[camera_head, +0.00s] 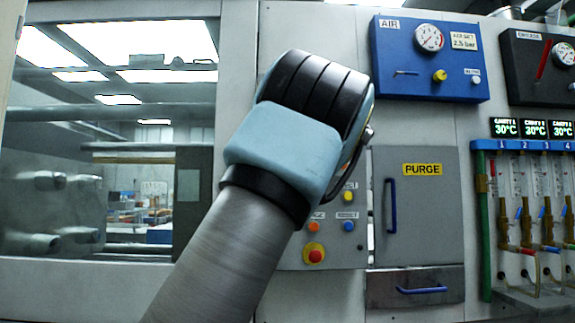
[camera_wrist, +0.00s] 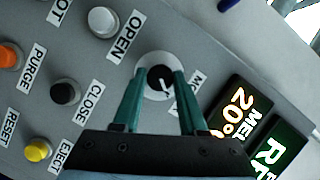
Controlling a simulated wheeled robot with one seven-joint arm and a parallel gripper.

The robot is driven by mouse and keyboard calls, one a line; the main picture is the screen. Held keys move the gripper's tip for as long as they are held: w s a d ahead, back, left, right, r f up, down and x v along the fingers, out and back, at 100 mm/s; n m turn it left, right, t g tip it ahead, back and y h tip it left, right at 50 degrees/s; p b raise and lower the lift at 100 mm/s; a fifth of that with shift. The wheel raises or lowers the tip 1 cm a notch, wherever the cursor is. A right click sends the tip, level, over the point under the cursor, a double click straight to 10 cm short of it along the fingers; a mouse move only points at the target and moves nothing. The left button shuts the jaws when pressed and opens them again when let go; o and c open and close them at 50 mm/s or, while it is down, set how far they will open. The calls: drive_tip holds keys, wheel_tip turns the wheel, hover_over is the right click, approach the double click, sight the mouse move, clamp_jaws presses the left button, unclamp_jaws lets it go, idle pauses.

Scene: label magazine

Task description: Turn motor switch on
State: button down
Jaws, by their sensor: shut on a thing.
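In the wrist view a black rotary switch (camera_wrist: 160,77) with a white pointer line sits on a pale round base on the grey control panel. The label (camera_wrist: 196,82) beside it is mostly hidden; only its first letter, M, shows. My gripper (camera_wrist: 159,79) has its two green fingers on either side of the black knob and is shut on it. The pointer line slants toward the lower right of the picture. In the head view my forearm and wrist cover the switch and the gripper.
Close by in the wrist view are the OPEN button (camera_wrist: 102,21), the CLOSE button (camera_wrist: 65,93), the yellow EJECT button (camera_wrist: 38,149) and a lit 20° display (camera_wrist: 236,108). In the head view a red stop button (camera_head: 315,255) and a PURGE door (camera_head: 420,215) lie near my arm.

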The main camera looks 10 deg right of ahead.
drive_tip(key=shift+c, duration=2.2)
unclamp_jaws()
drive_tip(key=shift+s, duration=0.1)
drive_tip(key=b+v, duration=0.3)
drive_tip(key=v, duration=0.7)
drive_tip(key=shift+s+b, duration=0.3)
drive_tip(key=shift+d+r, duration=0.1)
